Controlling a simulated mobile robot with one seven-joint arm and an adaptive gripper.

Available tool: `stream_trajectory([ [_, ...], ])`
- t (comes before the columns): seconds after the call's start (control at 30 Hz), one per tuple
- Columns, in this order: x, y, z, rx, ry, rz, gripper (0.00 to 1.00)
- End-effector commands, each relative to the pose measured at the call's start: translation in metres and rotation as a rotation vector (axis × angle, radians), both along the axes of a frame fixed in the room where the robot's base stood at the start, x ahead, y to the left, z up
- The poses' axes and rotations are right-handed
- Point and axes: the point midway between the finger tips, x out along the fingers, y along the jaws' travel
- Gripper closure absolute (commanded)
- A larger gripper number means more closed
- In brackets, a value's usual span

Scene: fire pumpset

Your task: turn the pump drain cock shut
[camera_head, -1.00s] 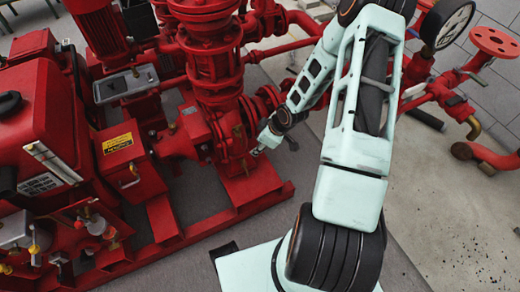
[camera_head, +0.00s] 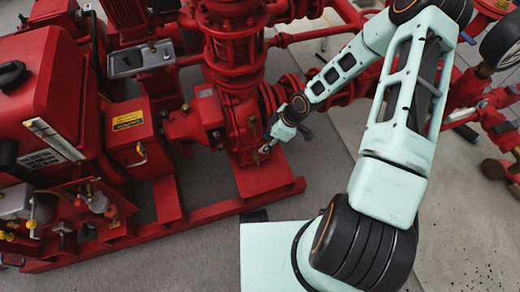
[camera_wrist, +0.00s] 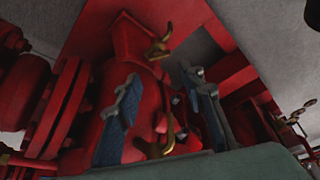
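My gripper (camera_wrist: 162,88) is open in the wrist view, its two blue-padded fingers apart with red pump casing (camera_wrist: 133,40) showing beyond and between them. One brass fitting (camera_wrist: 160,46) with a lever-like shape sits on the casing beyond the fingertips. A second brass piece (camera_wrist: 156,147) shows lower, between the fingers near the palm. I cannot tell for sure which of them is the drain cock. Neither is gripped. In the head view my gripper (camera_head: 264,149) is at the low front of the red pump (camera_head: 243,128), where the cock is too small to make out.
The red base frame (camera_head: 270,190) runs below the pump. A red box with a yellow label (camera_head: 130,122) stands to the left. A flanged pipe (camera_wrist: 70,105) is close on the left in the wrist view. Grey floor (camera_head: 310,165) is open to the right.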

Motion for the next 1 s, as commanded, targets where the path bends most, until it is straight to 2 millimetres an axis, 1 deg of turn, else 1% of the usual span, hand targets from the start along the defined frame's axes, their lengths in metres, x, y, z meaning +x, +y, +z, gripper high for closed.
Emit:
stream_trajectory([
  [0.03, 0.000, 0.004, -0.015, -0.001, 0.002, 0.003, 0.64],
  [0.2, 0.004, 0.016, -0.045, -0.002, 0.002, 0.002, 0.64],
  [0.3, 0.006, 0.022, -0.060, -0.001, 0.001, 0.001, 0.64],
  [0.4, 0.007, 0.027, -0.071, -0.001, 0.001, 0.000, 0.64],
  [0.57, 0.009, 0.030, -0.079, -0.001, 0.001, -0.001, 0.64],
  [0.83, 0.009, 0.031, -0.079, -0.001, 0.000, -0.002, 0.64],
  [0.87, 0.009, 0.031, -0.079, -0.001, 0.000, -0.002, 0.65],
  [1.0, 0.009, 0.031, -0.079, -0.001, 0.000, -0.001, 0.80],
])
